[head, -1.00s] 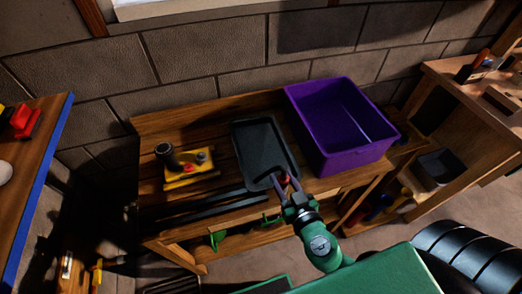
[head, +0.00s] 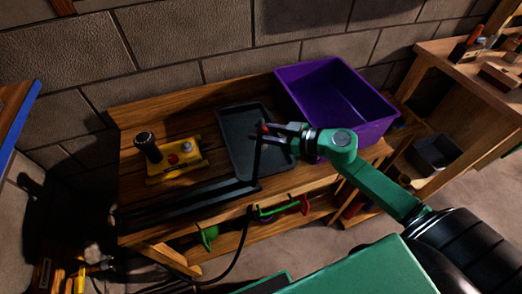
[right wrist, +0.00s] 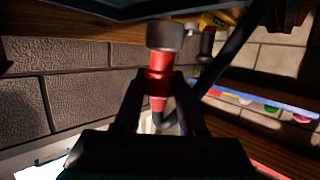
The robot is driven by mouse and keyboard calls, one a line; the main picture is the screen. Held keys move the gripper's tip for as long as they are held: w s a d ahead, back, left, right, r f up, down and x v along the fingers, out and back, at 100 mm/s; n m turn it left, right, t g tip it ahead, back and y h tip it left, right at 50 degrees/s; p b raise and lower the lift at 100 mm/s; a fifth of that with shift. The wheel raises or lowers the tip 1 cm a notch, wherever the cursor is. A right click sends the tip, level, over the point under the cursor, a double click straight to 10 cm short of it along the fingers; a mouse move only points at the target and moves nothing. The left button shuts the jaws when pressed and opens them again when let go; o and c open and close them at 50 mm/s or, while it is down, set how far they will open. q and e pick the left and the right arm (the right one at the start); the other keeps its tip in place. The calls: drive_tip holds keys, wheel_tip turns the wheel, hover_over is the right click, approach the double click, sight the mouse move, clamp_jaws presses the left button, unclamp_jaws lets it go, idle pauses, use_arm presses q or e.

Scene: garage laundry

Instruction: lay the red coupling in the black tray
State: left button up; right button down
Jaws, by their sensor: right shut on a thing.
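The red coupling (right wrist: 158,84) has a grey end and a black hose (right wrist: 228,62) bending away from it. My right gripper (head: 272,128) is shut on the coupling, whose red end (head: 264,127) shows small at the fingertips in the head view. The black tray (head: 233,150) lies flat on the wooden bench and looks empty. The gripper and coupling appear over the tray's right part; the exact height is unclear. The hose hangs down across the tray's front edge toward the floor. My left gripper is not in view.
A purple bin (head: 335,100) stands right of the tray, close to my right arm. A yellow device with a black knob (head: 175,162) stands left. Dark bars (head: 175,203) lie along the bench front. Green and red clamps (head: 280,208) hang below.

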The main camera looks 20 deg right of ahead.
wheel_tip(320, 180, down, 7)
drive_tip(key=shift+f+b, duration=0.15)
drive_tip(key=shift+b, duration=0.5)
drive_tip(key=shift+c, duration=2.4)
unclamp_jaws()
drive_tip(key=v, duration=1.2)
drive_tip(key=shift+s, duration=0.15)
